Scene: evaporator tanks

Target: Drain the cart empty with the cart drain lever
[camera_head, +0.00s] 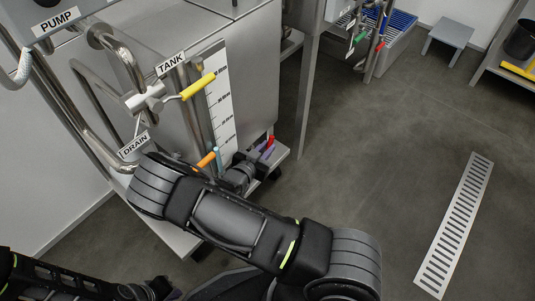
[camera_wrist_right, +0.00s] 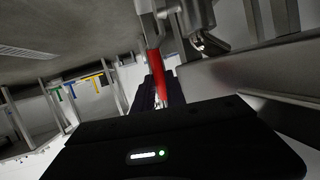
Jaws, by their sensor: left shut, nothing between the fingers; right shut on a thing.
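A steel tank cart (camera_head: 250,75) stands at the top middle, with a white graduated scale (camera_head: 220,105) on its front. A red lever (camera_head: 270,142) shows low at the cart's right side. It also shows in the right wrist view (camera_wrist_right: 158,75), upright between the fingers. My right gripper (camera_head: 262,156) is shut on this red lever; my own arm hides part of the grip. A short light-blue length (camera_head: 218,159) shows near the foot of the scale. My left gripper (camera_head: 152,290) is shut and empty at the bottom edge, partly cut off, away from the cart.
A yellow lever (camera_head: 198,86) sits by the TANK label and an orange lever (camera_head: 206,158) lower down. PUMP and DRAIN labels mark the pipes at left. A floor drain grate (camera_head: 455,225) lies at right, with clear floor around it. A grey stool (camera_head: 448,40) stands behind.

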